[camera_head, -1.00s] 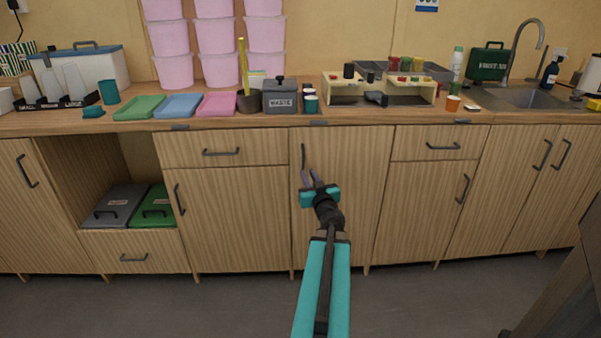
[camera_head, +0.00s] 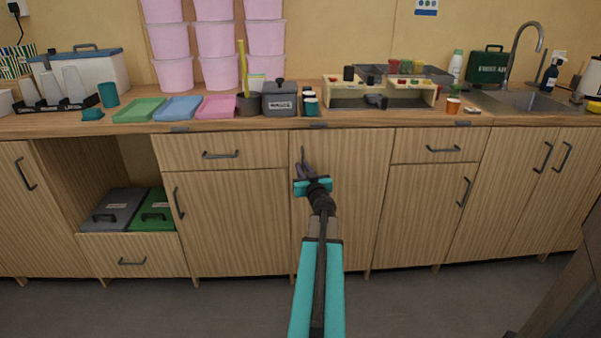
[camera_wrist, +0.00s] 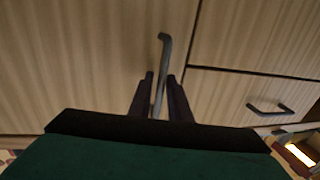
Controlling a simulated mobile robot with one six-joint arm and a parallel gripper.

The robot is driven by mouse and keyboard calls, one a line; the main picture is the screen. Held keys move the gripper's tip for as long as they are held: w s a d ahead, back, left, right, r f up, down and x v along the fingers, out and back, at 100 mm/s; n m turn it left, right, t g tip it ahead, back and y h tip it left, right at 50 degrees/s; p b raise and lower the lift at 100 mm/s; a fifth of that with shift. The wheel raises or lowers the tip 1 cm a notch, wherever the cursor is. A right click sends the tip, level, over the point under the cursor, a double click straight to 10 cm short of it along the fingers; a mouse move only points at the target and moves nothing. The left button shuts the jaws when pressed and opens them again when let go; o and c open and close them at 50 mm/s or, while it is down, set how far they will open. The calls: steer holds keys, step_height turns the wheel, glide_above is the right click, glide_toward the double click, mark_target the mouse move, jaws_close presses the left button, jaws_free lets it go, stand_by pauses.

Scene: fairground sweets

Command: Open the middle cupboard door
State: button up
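The middle cupboard door (camera_head: 352,220) is a tall light-wood panel in the head view, shut flush with its neighbours. Its dark upright bar handle (camera_head: 303,154) is at the upper left of the panel; it also shows in the wrist view (camera_wrist: 164,48). My gripper (camera_head: 303,170), with dark fingers and a teal body, is at the handle's lower part. In the wrist view the fingers (camera_wrist: 160,76) stand on either side of the bar, with narrow gaps seeming to show, so they look open around it. The handle's lower end is partly hidden between the fingers.
A drawer with a handle (camera_head: 221,154) is left of the door, above another cupboard door (camera_head: 226,222). A small drawer (camera_head: 437,146) is on the right. The counter (camera_head: 240,124) above holds trays, tubs and a sink. The floor in front is clear.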

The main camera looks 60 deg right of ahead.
steer(key=shift+c, duration=0.3)
jaws_close()
